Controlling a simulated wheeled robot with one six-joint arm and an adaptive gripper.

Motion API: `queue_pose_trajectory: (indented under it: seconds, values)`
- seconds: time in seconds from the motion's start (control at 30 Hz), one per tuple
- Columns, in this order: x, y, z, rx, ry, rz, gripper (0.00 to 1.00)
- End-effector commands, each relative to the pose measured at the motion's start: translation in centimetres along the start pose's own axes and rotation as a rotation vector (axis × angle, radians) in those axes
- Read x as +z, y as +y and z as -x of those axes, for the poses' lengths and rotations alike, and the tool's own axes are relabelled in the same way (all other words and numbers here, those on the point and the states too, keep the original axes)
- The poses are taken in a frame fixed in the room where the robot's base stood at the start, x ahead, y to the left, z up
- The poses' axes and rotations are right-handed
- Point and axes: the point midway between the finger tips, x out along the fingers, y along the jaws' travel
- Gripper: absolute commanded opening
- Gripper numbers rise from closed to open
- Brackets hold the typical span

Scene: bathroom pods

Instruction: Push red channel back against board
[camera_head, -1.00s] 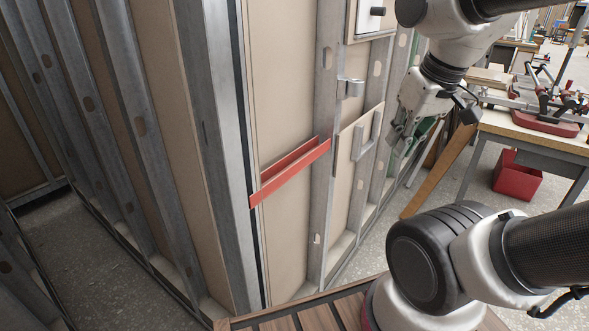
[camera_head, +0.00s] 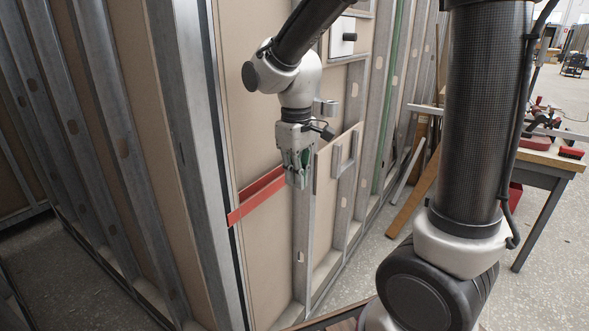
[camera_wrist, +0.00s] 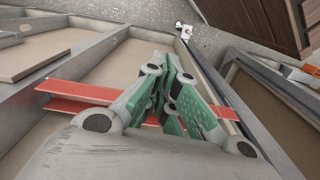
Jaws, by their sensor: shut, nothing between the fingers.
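The red channel (camera_head: 258,194) runs across the stud bay in the head view, with its left end at the metal corner stud and its right end hidden behind my gripper. The tan board (camera_head: 262,130) lies behind it. My gripper (camera_head: 297,184) is shut and empty, pointing down in front of the channel's right part; I cannot tell whether it touches. In the wrist view the red channel (camera_wrist: 88,91) shows two red flanges on the left and passes behind my gripper (camera_wrist: 172,72) with its green finger pads. A short red part shows again on the right.
Metal studs (camera_head: 302,235) frame the bay. A workbench (camera_head: 545,160) stands at the far right.

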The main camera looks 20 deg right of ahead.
Motion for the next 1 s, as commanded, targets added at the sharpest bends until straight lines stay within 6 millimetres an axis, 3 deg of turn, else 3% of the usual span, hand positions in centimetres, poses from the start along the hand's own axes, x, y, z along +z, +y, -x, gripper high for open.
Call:
queue_pose_trajectory:
  seconds: [0.27, 0.5, 1.0]
  values:
    - [0.1, 0.0, -6.0, -0.001, -0.005, -0.001, 0.00]
    - [-3.3, 0.0, -5.7, 0.000, 0.000, -0.001, 0.00]
    - [-4.2, 0.0, -5.6, 0.000, 0.001, -0.001, 0.00]
